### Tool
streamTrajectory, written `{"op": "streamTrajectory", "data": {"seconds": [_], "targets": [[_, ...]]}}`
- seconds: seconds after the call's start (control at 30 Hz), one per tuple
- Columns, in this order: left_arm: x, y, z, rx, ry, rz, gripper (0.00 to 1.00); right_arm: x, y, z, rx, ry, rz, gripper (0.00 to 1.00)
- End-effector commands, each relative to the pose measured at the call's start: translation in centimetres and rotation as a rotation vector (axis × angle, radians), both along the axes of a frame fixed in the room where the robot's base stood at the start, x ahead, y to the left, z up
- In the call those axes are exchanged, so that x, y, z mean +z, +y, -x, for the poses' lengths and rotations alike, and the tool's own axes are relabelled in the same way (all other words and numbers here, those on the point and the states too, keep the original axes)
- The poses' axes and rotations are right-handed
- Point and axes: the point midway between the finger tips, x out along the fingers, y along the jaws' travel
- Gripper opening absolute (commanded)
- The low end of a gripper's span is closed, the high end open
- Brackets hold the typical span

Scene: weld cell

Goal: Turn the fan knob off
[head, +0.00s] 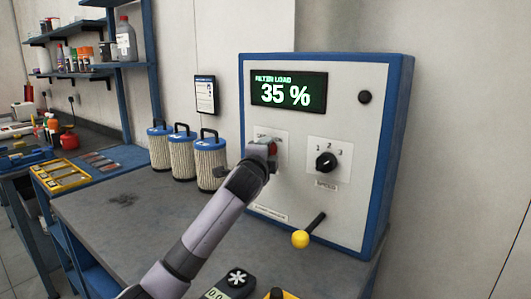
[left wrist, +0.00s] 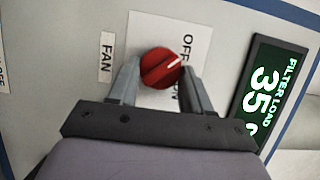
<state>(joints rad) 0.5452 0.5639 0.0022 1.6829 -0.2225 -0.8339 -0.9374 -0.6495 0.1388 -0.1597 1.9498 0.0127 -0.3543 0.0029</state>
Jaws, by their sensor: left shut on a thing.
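The fan knob is round and red with a white pointer line. In the left wrist view the fan knob (left wrist: 160,70) sits between my left gripper's (left wrist: 155,85) two grey fingers, which are shut on it. Its white line points up and right there, on the side of the OFF lettering; the ON lettering is partly hidden by a finger. A FAN label (left wrist: 106,58) is beside it. In the head view my left gripper (head: 268,152) is at the cabinet front, and only a bit of red knob shows. My right gripper is not in view.
Filter canisters (head: 181,155) stand left of my arm. A meter (head: 232,286) lies at the bench's front.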

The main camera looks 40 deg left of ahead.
Motion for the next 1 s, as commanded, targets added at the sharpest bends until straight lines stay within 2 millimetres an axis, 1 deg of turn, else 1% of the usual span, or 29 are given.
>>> {"op": "streamTrajectory", "data": {"seconds": [0.47, 0.5, 0.53, 0.57, 0.87, 1.0], "targets": [[0.03, -0.04, -0.02, -0.001, -0.003, 0.016, 0.19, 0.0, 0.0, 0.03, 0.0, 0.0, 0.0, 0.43], [0.03, -0.04, -0.02, -0.001, -0.003, 0.016, 0.59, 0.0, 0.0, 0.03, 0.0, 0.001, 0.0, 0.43], [0.03, -0.03, -0.02, -0.001, -0.003, 0.016, 0.69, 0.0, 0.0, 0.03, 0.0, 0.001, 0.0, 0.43], [0.03, -0.03, -0.02, -0.001, -0.003, 0.016, 0.75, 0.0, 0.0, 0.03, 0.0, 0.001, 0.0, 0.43], [0.02, -0.05, 0.04, -0.001, -0.002, 0.014, 0.75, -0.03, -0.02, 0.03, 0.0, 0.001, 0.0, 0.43], [-0.06, -0.35, 0.62, -0.001, -0.001, 0.013, 0.75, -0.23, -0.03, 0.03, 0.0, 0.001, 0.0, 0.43]]}}
